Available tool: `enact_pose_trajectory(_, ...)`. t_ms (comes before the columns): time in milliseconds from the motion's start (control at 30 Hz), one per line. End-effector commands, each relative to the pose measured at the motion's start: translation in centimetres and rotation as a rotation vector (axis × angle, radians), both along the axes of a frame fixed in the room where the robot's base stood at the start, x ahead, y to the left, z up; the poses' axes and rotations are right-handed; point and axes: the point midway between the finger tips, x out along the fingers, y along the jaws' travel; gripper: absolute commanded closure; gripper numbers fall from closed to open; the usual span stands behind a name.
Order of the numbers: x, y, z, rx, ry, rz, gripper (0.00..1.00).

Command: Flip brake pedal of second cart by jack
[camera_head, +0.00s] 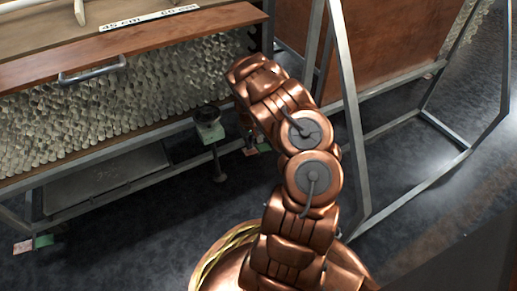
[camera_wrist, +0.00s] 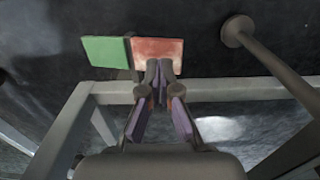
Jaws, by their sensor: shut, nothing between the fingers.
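The brake pedal shows in the wrist view as a red pad (camera_wrist: 158,52) beside a green pad (camera_wrist: 107,51), past the cart's grey frame bar (camera_wrist: 225,90). My gripper (camera_wrist: 158,70) is shut and empty, its fingertips over the lower edge of the red pad; I cannot tell whether they touch. In the head view, part of the red pad (camera_head: 250,152) and the green pad (camera_head: 264,147) show low beside my arm, which hides my gripper. The jack (camera_head: 209,130) stands at the cart's corner; a post with a round foot (camera_wrist: 237,30) shows in the wrist view.
The cart holding stacked glass tubing (camera_head: 120,90) fills the left, with a metal handle (camera_head: 92,72) on its wooden side. Another red pad (camera_head: 22,246) and green pad (camera_head: 43,241) lie at its near left corner. A grey metal frame (camera_head: 350,120) stands right of my arm. Dark floor is open in front.

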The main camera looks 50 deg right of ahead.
Motion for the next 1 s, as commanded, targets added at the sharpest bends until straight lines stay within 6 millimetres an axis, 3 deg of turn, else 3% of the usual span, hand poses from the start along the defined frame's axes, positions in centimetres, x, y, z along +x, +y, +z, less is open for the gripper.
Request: enact_pose_trajectory(1000, 0.01, 0.00, -0.60, 0.000, 0.000, 0.000, 1.00)
